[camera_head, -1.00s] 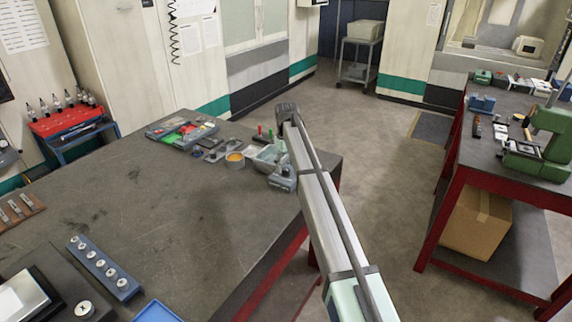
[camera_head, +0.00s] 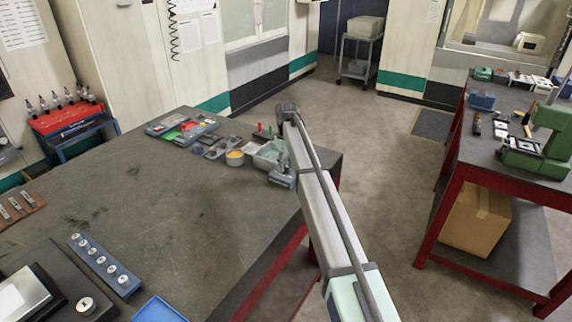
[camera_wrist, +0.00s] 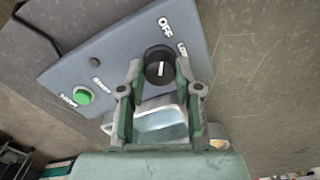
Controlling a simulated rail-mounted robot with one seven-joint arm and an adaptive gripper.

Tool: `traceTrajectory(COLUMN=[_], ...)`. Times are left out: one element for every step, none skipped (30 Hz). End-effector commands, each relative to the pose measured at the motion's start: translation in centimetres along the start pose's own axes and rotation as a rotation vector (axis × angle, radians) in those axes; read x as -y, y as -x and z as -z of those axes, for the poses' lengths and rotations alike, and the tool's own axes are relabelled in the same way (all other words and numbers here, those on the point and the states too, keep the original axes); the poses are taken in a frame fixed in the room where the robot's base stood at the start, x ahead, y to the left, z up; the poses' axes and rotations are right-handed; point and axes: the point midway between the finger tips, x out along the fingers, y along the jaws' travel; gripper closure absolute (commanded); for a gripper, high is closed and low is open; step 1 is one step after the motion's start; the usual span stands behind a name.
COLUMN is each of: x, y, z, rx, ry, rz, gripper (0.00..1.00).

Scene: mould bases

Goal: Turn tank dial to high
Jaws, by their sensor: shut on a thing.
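In the wrist view, a black round dial (camera_wrist: 158,65) with a white pointer mark stands on a blue-grey control panel (camera_wrist: 105,62). The pointer lies nearly upright in the picture. "OFF" is printed above the dial and "LOW" to its upper right. Another label at lower left is small and hard to read. My gripper (camera_wrist: 160,73) has one green-grey finger on each side of the dial and is shut on it. In the head view, the tank (camera_head: 267,155) sits at the bench's far right corner, partly hidden by my arm.
A green button (camera_wrist: 82,96) sits on the panel's left side. Left of the tank are an orange-topped cup (camera_head: 235,158) and trays of small parts (camera_head: 185,130). A blue rack (camera_head: 103,266) lies nearer on the bench. The bench's middle is clear.

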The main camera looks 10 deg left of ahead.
Motion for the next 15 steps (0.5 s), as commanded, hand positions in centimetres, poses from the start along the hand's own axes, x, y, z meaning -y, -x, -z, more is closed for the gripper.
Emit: traceTrajectory(x=[0.02,0.02,0.02,0.02,0.02,0.02,0.01,0.01,0.01,0.01,0.01,0.01,0.01,0.01,0.01], y=[-0.14,-0.15,-0.18,-0.19,-0.21,-0.23,-0.25,-0.26,-0.27,-0.28,-0.28,-0.28,-0.28,-0.28,-0.27], z=[-0.02,-0.03,-0.03,-0.02,-0.02,-0.02,-0.01,-0.01,-0.01,0.0,-0.01,0.0,0.0,0.0,0.0], rx=[0.001,0.001,0.001,0.001,0.001,0.001,0.001,0.001,0.001,0.001,0.0,0.0,0.0,0.0,0.0], ry=[-0.013,-0.022,-0.037,-0.051,-0.065,-0.088,-0.107,-0.127,-0.156,-0.18,-0.204,-0.238,-0.265,-0.292,-0.33], rz=[0.0,0.0,0.0,0.0,0.0,0.0,0.0,0.0,0.0,0.0,0.0,0.0,0.0,0.0,0.0], gripper=[1.0,1.0,1.0,1.0,1.0,1.0,1.0,1.0,1.0,1.0,1.0,1.0,1.0,1.0,1.0])
